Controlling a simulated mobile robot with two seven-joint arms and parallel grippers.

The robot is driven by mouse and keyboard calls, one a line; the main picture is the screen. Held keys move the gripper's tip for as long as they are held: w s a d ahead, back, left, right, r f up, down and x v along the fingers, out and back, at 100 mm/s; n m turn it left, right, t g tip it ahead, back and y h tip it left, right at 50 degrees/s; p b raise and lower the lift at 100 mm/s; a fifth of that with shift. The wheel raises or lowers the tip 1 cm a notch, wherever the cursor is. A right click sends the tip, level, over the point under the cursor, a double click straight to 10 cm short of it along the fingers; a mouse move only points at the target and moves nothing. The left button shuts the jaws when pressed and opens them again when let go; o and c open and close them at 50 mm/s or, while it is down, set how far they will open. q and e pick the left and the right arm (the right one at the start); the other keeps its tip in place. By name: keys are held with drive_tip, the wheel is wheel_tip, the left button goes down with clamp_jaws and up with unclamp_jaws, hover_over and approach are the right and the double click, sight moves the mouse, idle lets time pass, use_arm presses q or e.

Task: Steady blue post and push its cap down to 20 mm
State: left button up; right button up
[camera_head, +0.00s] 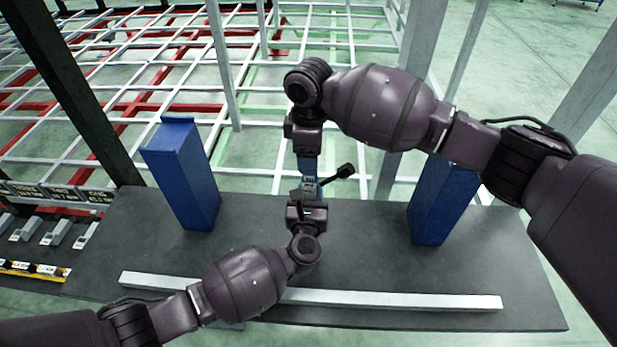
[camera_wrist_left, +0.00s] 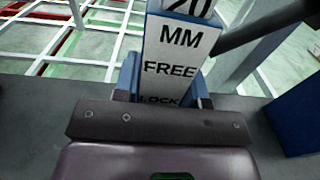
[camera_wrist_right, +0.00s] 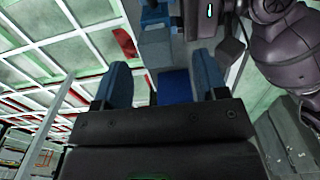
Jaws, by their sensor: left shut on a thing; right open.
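The middle post shows as a narrow blue part (camera_head: 308,166) between my two grippers in the head view, mostly hidden by them. My left gripper (camera_head: 309,187) is shut on this post. In the left wrist view its fingers (camera_wrist_left: 163,88) sit either side of a white label plate (camera_wrist_left: 172,50) reading "20 MM FREE" and a partly hidden "LOCK". My right gripper (camera_head: 306,148) is above it, open. In the right wrist view a blue block (camera_wrist_right: 174,86), apparently the cap, lies between its spread fingers (camera_wrist_right: 163,80); I cannot tell whether they touch.
A black lever (camera_head: 344,171) sticks out right of the post. Larger blue posts stand at left (camera_head: 184,178) and right (camera_head: 440,207). A pale bar (camera_head: 400,299) lies along the front of the dark bench (camera_head: 110,240). Labelled grey devices (camera_head: 52,233) sit at the left.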

drive_tip(key=shift+r, duration=0.2)
drive_tip(key=shift+c, duration=0.4)
wheel_tip(320, 180, up, 8)
wheel_tip(320, 180, down, 12)
drive_tip(key=shift+w+d+r, duration=0.1)
drive_tip(key=shift+r, duration=0.05)
drive_tip(key=shift+c, duration=0.2)
